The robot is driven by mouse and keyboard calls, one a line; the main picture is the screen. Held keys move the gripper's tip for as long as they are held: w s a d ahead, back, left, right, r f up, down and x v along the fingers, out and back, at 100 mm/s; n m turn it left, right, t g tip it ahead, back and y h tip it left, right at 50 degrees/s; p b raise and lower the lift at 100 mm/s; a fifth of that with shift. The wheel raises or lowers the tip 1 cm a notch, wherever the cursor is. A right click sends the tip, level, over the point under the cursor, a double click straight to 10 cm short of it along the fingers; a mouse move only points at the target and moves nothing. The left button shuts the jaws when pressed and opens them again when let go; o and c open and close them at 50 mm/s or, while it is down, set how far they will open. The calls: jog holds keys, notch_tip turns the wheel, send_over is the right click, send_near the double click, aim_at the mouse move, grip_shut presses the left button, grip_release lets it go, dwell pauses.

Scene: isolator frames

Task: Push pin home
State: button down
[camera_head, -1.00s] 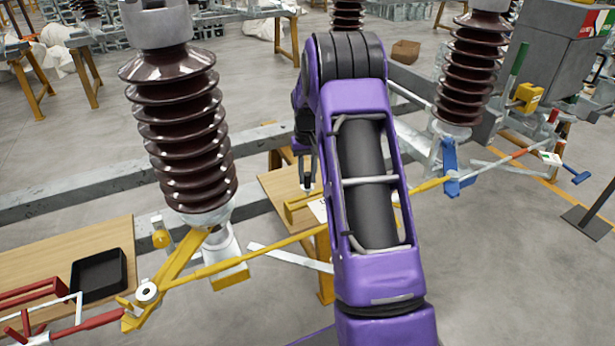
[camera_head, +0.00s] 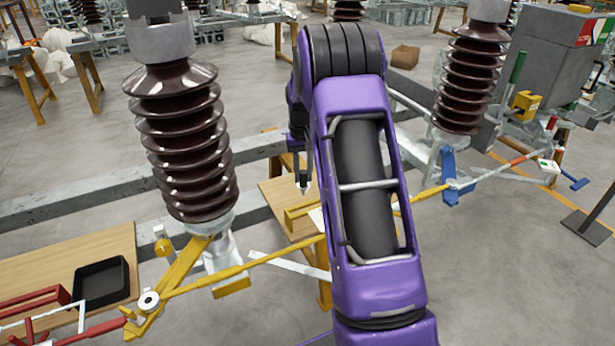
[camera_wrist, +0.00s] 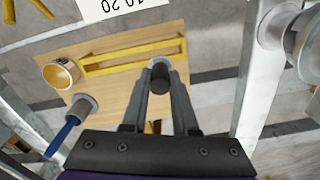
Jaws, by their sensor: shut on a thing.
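My gripper (camera_wrist: 159,80) is shut on a small dark cylinder with a grey rim (camera_wrist: 161,74), which looks like the pin. In the head view my gripper (camera_head: 303,176) hangs over the small wooden table, with a pale tip at its fingers; most of it is behind my purple arm. In the wrist view the cylinder is in front of the wooden top (camera_wrist: 130,85), beside a yellow bar frame (camera_wrist: 135,55). I cannot tell whether it touches anything below. The hole for the pin cannot be made out.
Metal rails (camera_wrist: 255,70) flank the table. Brown insulators (camera_head: 185,140) and a yellow rod (camera_head: 215,280) stand near my arm. A black tray (camera_head: 102,283) lies at left.

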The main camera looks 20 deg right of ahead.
jog(key=s+a+r+m, duration=0.2)
jog(key=s+a+r, duration=0.45)
jog(key=r, duration=0.35)
jog(key=s+a+r+m, duration=0.2)
jog(key=s+a+r, duration=0.45)
jog(key=r, duration=0.25)
jog(key=s+a+f+n, duration=0.2)
jog(key=a+f+n, duration=0.15)
jog(key=a, duration=0.65)
jog(key=s+a+f+n, duration=0.1)
jog(key=a+f+n, duration=0.3)
jog(key=a, duration=0.6)
jog(key=s+a+f+n, duration=0.2)
jog(key=a+n, duration=0.4)
jog(key=a, duration=0.4)
notch_tip(320, 180, down, 6)
jog(key=b, duration=0.5)
jog(key=shift+d, duration=0.1)
jog(key=shift+f, duration=0.15)
jog(key=shift+f+b, duration=1.3)
jog(key=shift+f, duration=0.95)
